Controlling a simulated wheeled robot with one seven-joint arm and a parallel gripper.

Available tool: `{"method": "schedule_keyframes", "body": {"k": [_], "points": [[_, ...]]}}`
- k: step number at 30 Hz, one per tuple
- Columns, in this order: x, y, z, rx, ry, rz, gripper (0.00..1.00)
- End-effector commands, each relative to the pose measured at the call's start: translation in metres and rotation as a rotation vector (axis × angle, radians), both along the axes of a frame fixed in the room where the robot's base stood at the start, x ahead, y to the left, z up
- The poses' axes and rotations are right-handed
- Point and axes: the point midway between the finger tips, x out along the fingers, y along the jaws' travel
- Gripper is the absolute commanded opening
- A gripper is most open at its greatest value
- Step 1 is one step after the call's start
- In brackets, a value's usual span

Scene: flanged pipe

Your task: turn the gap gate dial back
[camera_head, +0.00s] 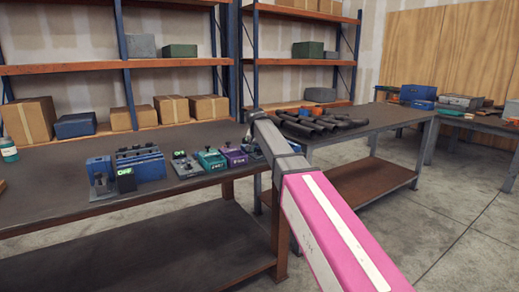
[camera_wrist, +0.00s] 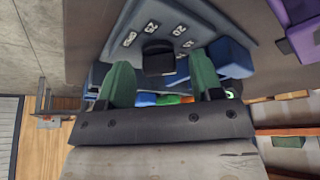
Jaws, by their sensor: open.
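In the wrist view, a black dial knob (camera_wrist: 158,60) stands on a blue-grey sloped panel (camera_wrist: 185,22). My gripper (camera_wrist: 162,84) is open, with one green fingertip on each side of the knob in the picture. I cannot tell whether either finger touches it. In the head view my pink and grey arm reaches over the bench's right end. It hides most of the dial panel and the gripper there.
A purple box (camera_head: 233,156), a green box (camera_head: 210,159) and a blue unit with an OFF display (camera_head: 125,180) stand on the dark bench (camera_head: 60,193). Dark pipes (camera_head: 320,123) lie on another table at the right. Shelves with cartons (camera_head: 172,108) stand behind.

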Motion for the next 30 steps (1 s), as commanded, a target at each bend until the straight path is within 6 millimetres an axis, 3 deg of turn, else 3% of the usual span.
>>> {"method": "schedule_keyframes", "body": {"k": [3, 5, 8, 20, 30], "points": [[0.0000, -0.0001, 0.0002, 0.000, 0.000, 0.000, 0.60], [0.0000, -0.0001, 0.0003, 0.000, 0.000, 0.000, 0.43], [-0.0001, -0.0001, 0.0004, 0.000, 0.000, 0.000, 0.11], [-0.0005, -0.0004, 0.0005, 0.001, 0.001, 0.047, 0.10], [-0.0003, -0.0022, 0.0007, 0.002, 0.000, 0.281, 0.10]]}}
